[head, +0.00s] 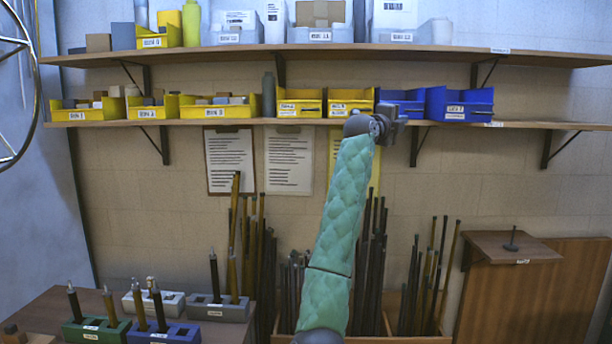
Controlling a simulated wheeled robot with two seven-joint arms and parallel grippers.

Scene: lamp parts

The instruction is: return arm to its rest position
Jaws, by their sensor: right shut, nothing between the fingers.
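My right arm, in a green quilted sleeve, rises from the bottom centre of the head view. Its gripper (394,118) is up at the height of the lower shelf, in front of the bins there. The gripper is shut and empty. It partly hides the shelf edge and the bins behind it; whether it touches them I cannot tell. My left gripper is not in view.
Two wall shelves hold yellow bins (217,108), blue bins (460,104) and white bins (320,33). A table at lower left carries coloured holders (97,331) with upright rods. Long rods stand behind my arm. A small wooden ledge (490,248) is at right.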

